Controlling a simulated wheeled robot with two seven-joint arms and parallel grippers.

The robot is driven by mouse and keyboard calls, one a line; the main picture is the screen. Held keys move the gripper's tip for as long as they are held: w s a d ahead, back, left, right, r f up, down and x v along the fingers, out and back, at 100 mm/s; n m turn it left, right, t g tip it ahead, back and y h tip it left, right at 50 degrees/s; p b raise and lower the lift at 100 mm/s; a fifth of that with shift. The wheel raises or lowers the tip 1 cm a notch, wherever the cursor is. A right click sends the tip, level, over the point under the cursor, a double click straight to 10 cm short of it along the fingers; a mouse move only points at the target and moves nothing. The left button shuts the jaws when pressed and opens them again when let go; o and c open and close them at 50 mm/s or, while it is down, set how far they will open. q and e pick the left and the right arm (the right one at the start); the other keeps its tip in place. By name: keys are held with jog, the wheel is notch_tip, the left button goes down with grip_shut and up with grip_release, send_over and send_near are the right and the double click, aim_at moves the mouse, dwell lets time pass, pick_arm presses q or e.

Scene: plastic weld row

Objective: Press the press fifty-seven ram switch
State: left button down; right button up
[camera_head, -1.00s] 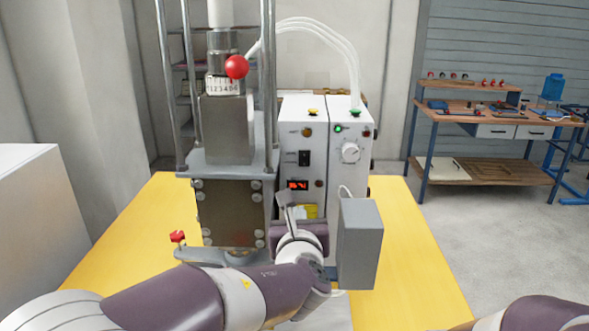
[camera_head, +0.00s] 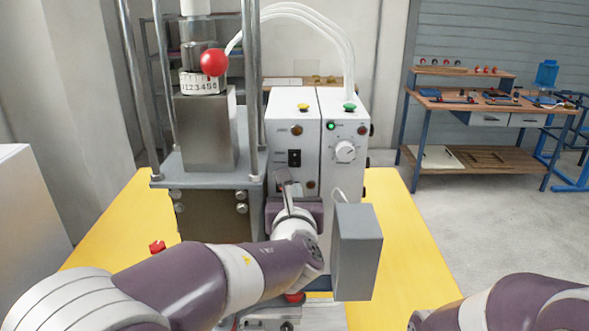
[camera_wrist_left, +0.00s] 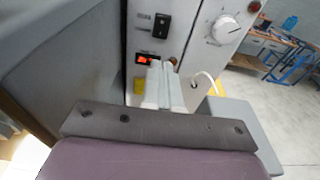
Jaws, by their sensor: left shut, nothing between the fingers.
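A black rocker switch (camera_head: 294,158) sits on the front of the left white control box (camera_head: 283,128) beside the press (camera_head: 207,135). It shows at the top of the left wrist view (camera_wrist_left: 161,26) too. Labels near it are too small to read, so I cannot tell its number. My left gripper (camera_head: 283,180) is shut and empty. Its fingertips, in the left wrist view (camera_wrist_left: 160,66), point at the panel below the switch, near the red-lit display (camera_wrist_left: 147,58). They look apart from the switch. My right gripper is out of view; only part of its arm shows.
The right white box has a dial (camera_head: 345,151) and a lit green lamp (camera_head: 331,126). A grey box (camera_head: 357,250) stands close right of my left wrist. A red ball knob (camera_head: 214,62) is on the press. The yellow table (camera_head: 400,250) is clear at right.

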aim_at(295, 165)
pick_arm(q)
jog(key=w+p, duration=0.1)
jog(key=w, duration=0.2)
jog(key=w+p, duration=0.1)
jog(key=w, duration=0.3)
jog(key=w+f+p, duration=0.1)
jog(key=w, duration=0.3)
jog(key=shift+w+f, duration=0.2)
jog(key=shift+w, duration=0.25)
